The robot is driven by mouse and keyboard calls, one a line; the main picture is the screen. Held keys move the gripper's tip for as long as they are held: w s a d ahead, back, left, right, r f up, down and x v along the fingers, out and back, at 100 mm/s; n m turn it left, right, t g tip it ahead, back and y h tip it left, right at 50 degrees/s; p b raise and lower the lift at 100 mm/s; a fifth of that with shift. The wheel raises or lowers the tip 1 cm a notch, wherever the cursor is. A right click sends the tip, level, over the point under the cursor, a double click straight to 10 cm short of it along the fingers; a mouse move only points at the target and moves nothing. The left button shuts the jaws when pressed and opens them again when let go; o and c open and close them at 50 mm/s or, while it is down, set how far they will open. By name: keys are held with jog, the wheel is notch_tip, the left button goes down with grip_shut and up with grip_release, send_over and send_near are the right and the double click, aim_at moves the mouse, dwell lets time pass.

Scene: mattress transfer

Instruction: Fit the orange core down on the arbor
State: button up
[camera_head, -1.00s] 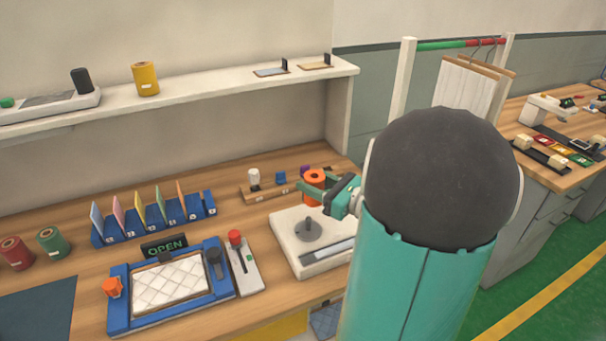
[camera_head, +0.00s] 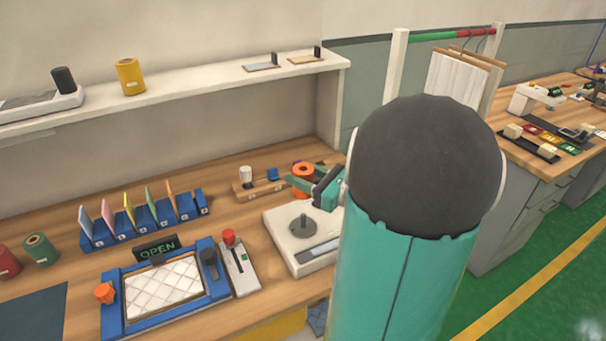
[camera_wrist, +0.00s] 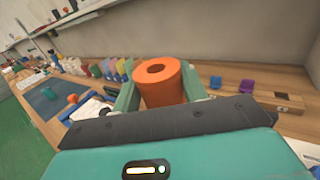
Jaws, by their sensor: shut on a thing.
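The orange core (camera_head: 303,172) is a short upright cylinder with a hole in its top. In the wrist view the orange core (camera_wrist: 160,82) sits between both fingers. My gripper (camera_head: 302,183) is shut on it and holds it above and behind the arbor plate. The arbor (camera_head: 303,224) is a grey disc with a short upright post on a white base (camera_head: 280,232). The post is bare and stands in front of the core and apart from it. The right part of the base is hidden behind my arm. The arbor does not show in the wrist view.
A wooden block with a white peg (camera_head: 246,176) stands behind the base. A red-knobbed lever box (camera_head: 238,265) and a blue frame with a quilted pad (camera_head: 163,287) lie to the left. A shelf (camera_head: 200,85) runs above. Blue card slots (camera_head: 145,218) stand at the back left.

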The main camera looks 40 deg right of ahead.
send_over(304, 214)
jog(key=shift+f, duration=2.95)
jog(key=shift+f, duration=2.75)
jog(key=o, duration=1.1)
jog(key=shift+c, duration=0.2)
jog(key=shift+s, duration=0.1)
jog(key=v, duration=1.3)
jog(key=shift+s, duration=0.35)
